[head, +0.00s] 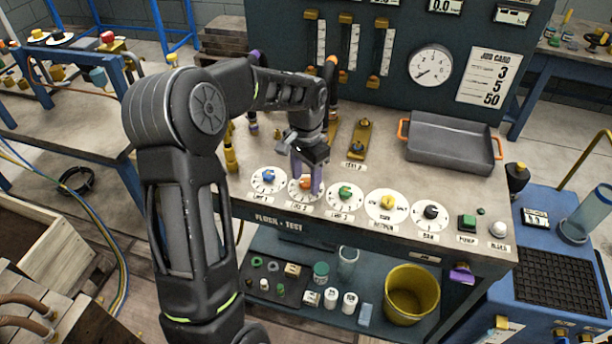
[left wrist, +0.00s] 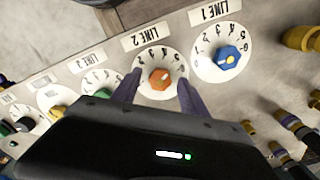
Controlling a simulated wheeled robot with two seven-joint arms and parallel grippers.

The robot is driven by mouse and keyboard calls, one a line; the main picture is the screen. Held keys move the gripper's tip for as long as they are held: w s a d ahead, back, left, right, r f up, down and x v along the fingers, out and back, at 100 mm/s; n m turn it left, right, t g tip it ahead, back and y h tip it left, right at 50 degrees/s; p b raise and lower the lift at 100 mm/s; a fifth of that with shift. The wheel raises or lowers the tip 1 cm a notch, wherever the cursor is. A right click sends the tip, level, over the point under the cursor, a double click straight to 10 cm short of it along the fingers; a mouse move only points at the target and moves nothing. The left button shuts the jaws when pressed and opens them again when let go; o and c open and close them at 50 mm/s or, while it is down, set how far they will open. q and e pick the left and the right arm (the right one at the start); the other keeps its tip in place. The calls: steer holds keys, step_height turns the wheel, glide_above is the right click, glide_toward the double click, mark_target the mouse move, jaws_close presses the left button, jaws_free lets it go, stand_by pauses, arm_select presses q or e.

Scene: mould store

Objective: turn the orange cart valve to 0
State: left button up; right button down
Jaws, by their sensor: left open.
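The orange valve knob (head: 306,183) sits on a white round dial labelled LINE 2, on the cart's bench top. In the left wrist view the orange knob (left wrist: 160,78) shows between my two purple fingers. My left gripper (head: 308,178) points down over this dial, and its fingers partly hide it in the head view. In the left wrist view my left gripper (left wrist: 159,84) is open, one finger on each side of the knob, with gaps visible. I cannot read which number the knob points at. My right gripper is not in view.
A blue knob (head: 268,175) on the LINE 1 dial and a green knob (head: 345,191) on the LINE 3 dial flank it closely. Yellow (head: 388,203) and black (head: 431,212) knobs follow to the right. A grey tray (head: 450,140) stands at the back right.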

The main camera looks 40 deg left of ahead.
arm_select(q)
steer(key=shift+c, duration=0.3)
jaws_close()
stand_by(0.3)
